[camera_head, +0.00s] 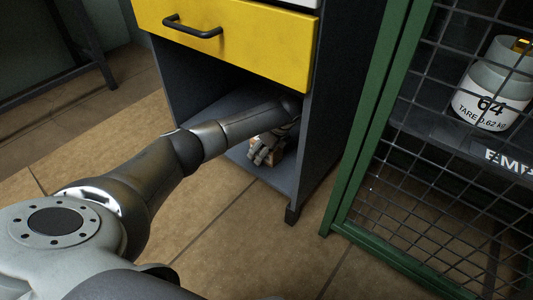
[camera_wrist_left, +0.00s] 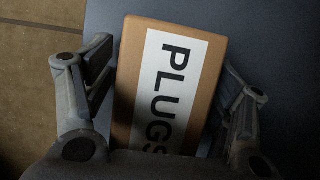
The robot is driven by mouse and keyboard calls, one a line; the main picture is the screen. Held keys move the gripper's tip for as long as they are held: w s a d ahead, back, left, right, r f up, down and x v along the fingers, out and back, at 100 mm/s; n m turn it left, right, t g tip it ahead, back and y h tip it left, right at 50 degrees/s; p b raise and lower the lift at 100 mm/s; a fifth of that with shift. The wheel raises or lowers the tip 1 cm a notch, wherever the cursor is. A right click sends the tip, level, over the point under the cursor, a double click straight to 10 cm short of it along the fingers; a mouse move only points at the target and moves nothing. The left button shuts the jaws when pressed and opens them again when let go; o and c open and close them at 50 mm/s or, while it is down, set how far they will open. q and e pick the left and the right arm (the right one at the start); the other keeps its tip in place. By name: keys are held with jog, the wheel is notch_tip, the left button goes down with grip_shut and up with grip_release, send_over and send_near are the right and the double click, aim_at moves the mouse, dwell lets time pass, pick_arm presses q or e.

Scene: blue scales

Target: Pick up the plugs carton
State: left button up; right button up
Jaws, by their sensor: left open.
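The plugs carton (camera_wrist_left: 211,62) is a brown box with a white label reading "PLUGS" in the left wrist view. It lies on the grey lower shelf (camera_wrist_left: 265,35) of a cabinet. My left gripper (camera_wrist_left: 168,85) is open, with one finger on each side of the carton; a narrow gap shows on the left, and contact on the right is hard to judge. The carton's near end is hidden by the gripper body. In the head view my left gripper (camera_head: 264,155) is inside the cabinet's lower opening, covering most of the carton. My right gripper is not in view.
A yellow drawer (camera_head: 245,45) with a black handle sits above the opening. The cabinet's right side panel (camera_head: 328,95) is close to my arm. A green mesh cage (camera_head: 365,135) holding a gas cylinder (camera_head: 490,95) stands to the right. Tiled floor (camera_head: 235,235) is clear in front.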

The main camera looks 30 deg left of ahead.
pick_arm(q)
jog(key=shift+c, duration=0.4)
jog(key=c, duration=1.2)
jog(key=shift+r, duration=0.1)
